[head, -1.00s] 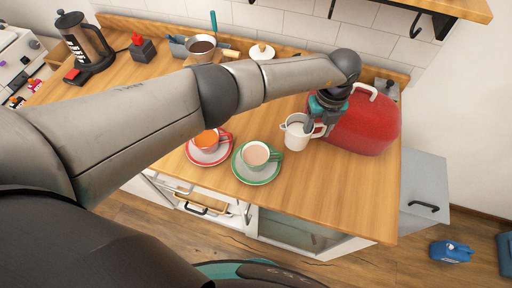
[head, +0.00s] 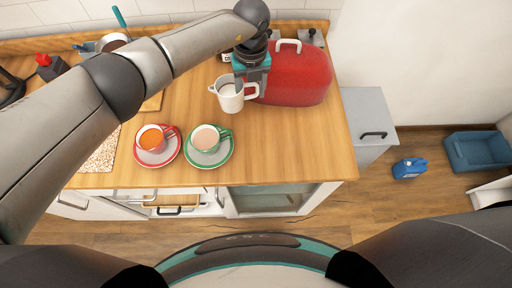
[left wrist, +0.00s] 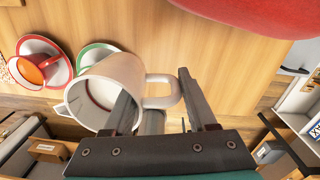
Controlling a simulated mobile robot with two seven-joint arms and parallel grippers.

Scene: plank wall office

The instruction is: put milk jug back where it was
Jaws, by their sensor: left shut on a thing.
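The white milk jug (head: 228,97) is upright at the worktop's right part, behind the green-rimmed cup and left of the red bread bin. My left gripper (head: 246,88) is shut on its handle, which points right. In the left wrist view the jug (left wrist: 112,84) opens toward the camera, and its handle lies between the two fingers of my left gripper (left wrist: 160,103). I cannot tell whether the jug's base touches the wood. My right gripper is not in view.
A red bread bin (head: 296,77) stands close right of the jug. An orange-red cup (head: 152,139) and a green cup (head: 207,138) sit on saucers in front. The wooden worktop (head: 285,140) is clear toward its front right corner.

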